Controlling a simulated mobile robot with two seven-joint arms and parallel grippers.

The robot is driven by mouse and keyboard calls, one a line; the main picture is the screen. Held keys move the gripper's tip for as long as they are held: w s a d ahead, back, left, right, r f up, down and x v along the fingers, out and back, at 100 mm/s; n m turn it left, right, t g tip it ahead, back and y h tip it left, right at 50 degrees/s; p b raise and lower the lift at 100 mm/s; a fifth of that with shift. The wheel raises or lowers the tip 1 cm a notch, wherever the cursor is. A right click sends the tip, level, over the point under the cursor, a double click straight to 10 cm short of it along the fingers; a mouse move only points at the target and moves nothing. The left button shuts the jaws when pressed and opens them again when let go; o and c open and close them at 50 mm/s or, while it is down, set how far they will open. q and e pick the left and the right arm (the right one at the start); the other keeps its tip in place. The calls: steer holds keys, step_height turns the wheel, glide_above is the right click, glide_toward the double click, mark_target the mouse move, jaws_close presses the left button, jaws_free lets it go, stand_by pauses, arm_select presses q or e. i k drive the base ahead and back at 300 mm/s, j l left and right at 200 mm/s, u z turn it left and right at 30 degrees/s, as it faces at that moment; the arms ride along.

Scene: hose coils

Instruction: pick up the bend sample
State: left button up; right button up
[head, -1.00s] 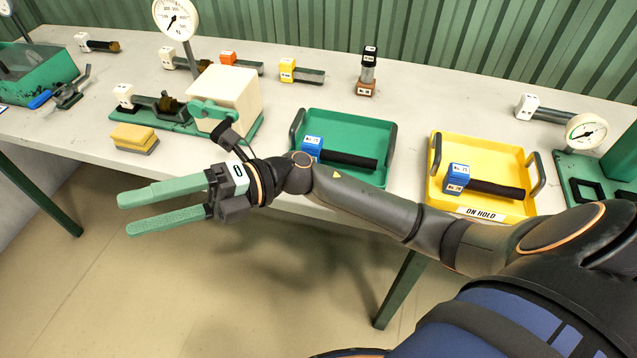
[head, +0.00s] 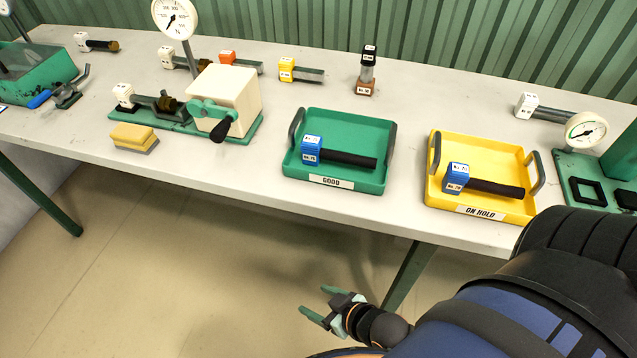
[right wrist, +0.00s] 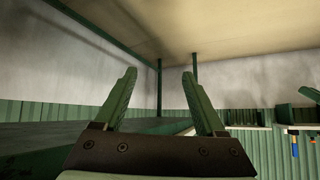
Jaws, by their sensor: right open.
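Several tagged hose samples lie on the bench, and I cannot tell for sure which is the bend sample. A white-tagged sample (head: 124,95) sits in the green fixture with the cream box and crank. A blue-tagged black sample (head: 345,158) lies in the green GOOD tray (head: 335,193). Another blue-tagged black sample (head: 490,187) lies in the yellow ON HOLD tray (head: 508,219). My right gripper (head: 316,300) is open and empty, low in front of the bench and apart from every sample. Its spread green fingers also show in the right wrist view (right wrist: 159,75). My left gripper is not in view.
A crank with a black knob (head: 220,131) projects from the cream box (head: 232,88). A yellow sponge-like block (head: 132,136) lies near the front edge. A dial gauge (head: 585,131) is at right.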

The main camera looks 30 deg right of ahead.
mark_target(527, 106)
steer(key=z, duration=2.4)
